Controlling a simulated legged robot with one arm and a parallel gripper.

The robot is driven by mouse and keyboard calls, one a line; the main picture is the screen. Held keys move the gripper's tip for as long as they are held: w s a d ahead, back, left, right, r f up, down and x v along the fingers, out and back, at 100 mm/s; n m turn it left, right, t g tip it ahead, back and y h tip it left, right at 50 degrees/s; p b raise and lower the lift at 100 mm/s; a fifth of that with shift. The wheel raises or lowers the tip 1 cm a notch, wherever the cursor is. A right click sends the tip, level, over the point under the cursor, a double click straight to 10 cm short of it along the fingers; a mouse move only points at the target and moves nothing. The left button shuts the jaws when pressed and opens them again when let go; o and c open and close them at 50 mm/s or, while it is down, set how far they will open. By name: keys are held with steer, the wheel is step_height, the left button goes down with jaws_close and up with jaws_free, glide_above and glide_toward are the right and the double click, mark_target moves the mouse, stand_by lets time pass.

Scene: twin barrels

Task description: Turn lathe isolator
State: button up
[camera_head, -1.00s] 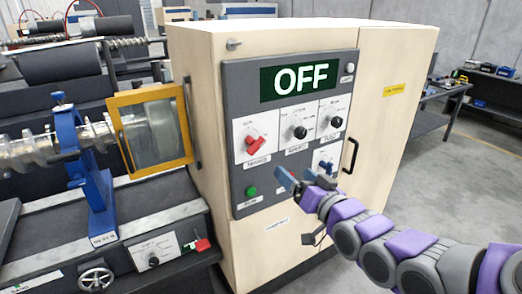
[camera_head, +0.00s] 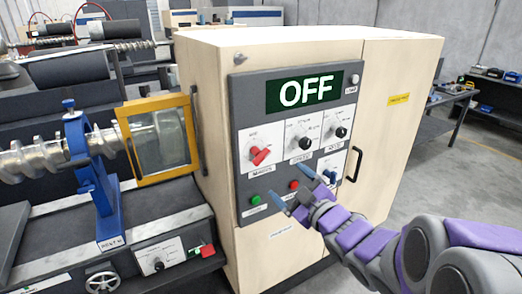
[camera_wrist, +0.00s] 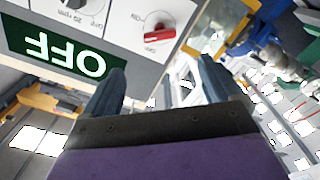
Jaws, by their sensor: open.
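A red rotary knob (camera_head: 261,156) sits on a white plate at the upper left of the grey control panel (camera_head: 246,103); its label is too blurred to read surely. In the wrist view the red knob (camera_wrist: 157,36) shows upside down, above the gap between the fingers. The panel's display (camera_head: 304,91) reads OFF. My gripper (camera_head: 294,187) is open and empty in front of the panel, below and right of the red knob and apart from it. Its two blue-grey fingers also show in the wrist view (camera_wrist: 161,72). My gripper partly hides the panel's lower right.
Two black knobs (camera_head: 304,143) (camera_head: 341,131) sit right of the red one. A green button (camera_head: 255,199) and a red button (camera_head: 294,185) are below. A black door handle (camera_head: 355,164) sticks out at right. The lathe with its yellow-framed guard (camera_head: 124,128) stands left.

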mark_target(263, 159)
steer(key=b+x, duration=0.1)
steer(key=x, duration=1.2)
steer(key=shift+a+f, duration=0.1)
steer(key=shift+f, duration=0.05)
steer(key=shift+b+x, duration=0.4)
steer(key=shift+x, duration=0.5)
steer(key=c, duration=1)
steer(key=shift+o, duration=0.2)
